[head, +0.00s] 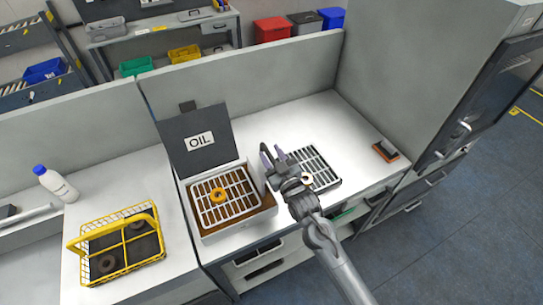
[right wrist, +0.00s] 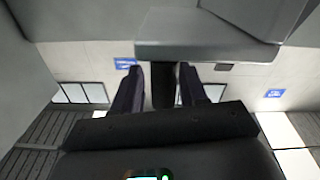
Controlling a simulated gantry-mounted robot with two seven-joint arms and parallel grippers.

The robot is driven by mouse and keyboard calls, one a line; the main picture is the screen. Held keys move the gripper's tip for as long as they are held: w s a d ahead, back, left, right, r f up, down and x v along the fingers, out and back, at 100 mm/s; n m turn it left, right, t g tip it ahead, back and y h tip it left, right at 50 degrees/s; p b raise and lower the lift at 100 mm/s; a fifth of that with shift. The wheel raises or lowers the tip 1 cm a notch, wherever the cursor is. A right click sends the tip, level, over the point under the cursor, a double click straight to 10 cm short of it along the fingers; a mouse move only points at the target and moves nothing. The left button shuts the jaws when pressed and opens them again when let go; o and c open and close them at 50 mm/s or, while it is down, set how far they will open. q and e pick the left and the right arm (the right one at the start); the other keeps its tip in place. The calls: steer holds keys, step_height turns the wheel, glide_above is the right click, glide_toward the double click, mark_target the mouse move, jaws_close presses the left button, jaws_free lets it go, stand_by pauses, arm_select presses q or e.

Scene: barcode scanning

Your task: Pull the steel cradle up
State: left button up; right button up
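The steel cradle (head: 247,204) is a pale wire grid in the open oil box (head: 211,238). An orange ring (head: 217,195) lies on it. The box's dark lid (head: 193,143), marked OIL, stands open behind. My right gripper (head: 272,154) is above the bench, to the right of the box and apart from the cradle. In the right wrist view its two fingers (right wrist: 162,90) are spread. A dark shape shows between them, but I cannot tell what it is; nothing appears gripped. My left gripper is not in view.
A dark slatted grate (head: 323,168) lies right of the box, partly behind my right arm. A yellow wire basket (head: 88,243) with dark rings stands at left, near a white bottle (head: 55,184). A dark and orange block (head: 386,151) lies at the right. Grey partitions (head: 235,84) close the back.

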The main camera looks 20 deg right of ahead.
steer(key=shift+s+f, duration=0.1)
steer(key=shift+f, duration=0.05)
steer(key=shift+s, duration=0.6)
steer(key=s, duration=0.9)
steer(key=shift+s+d, duration=0.25)
steer(key=shift+d, duration=0.2)
